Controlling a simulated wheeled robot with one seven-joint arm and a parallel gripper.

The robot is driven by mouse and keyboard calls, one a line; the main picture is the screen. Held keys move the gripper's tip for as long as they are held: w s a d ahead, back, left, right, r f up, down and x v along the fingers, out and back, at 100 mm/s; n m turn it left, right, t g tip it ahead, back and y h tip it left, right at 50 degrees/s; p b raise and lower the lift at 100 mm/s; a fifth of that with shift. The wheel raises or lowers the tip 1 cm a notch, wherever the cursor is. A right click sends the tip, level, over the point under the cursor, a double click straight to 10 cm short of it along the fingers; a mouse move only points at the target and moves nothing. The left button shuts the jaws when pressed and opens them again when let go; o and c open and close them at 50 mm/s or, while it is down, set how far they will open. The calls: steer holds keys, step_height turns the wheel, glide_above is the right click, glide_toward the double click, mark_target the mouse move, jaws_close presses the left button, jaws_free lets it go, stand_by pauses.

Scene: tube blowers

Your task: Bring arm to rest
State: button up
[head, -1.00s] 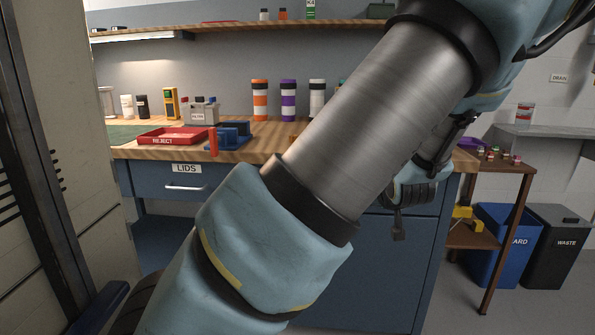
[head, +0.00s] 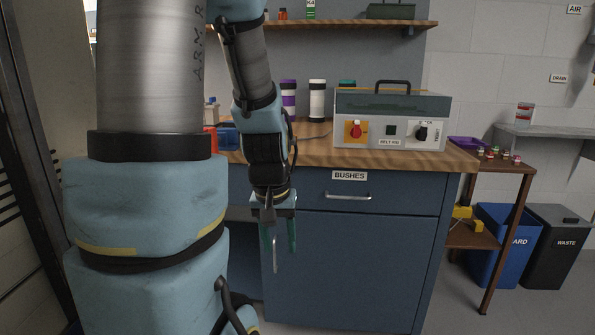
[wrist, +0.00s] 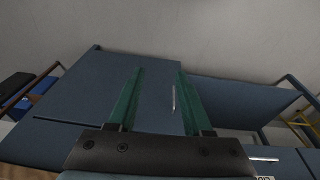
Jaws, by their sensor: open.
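My gripper (head: 277,243) hangs pointing down in front of the blue bench cabinet (head: 350,265), below the worktop's front edge. Its two green fingers are apart, with nothing between them. In the wrist view the open fingers (wrist: 153,95) show against the blue cabinet front (wrist: 75,88) and the grey floor. My arm is folded, with its thick links standing on the left of the head view and the forearm coming down beside them. The arm hides the left part of the bench.
A belt machine (head: 392,118) stands on the wooden worktop (head: 310,152). The drawer marked BUSHES (head: 320,188) is close to my gripper. A small wooden side table (head: 500,168), a blue bin (head: 495,250) and a dark waste bin (head: 560,245) stand on the right.

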step_height(320, 180, up, 14)
steer(key=s+a+p, duration=0.2)
steer(key=a+p, duration=0.1)
steer(key=p, duration=1)
steer(key=shift+s+r+p, duration=0.2)
steer(key=shift+s+p, duration=0.05)
steer(key=shift+p, duration=0.05)
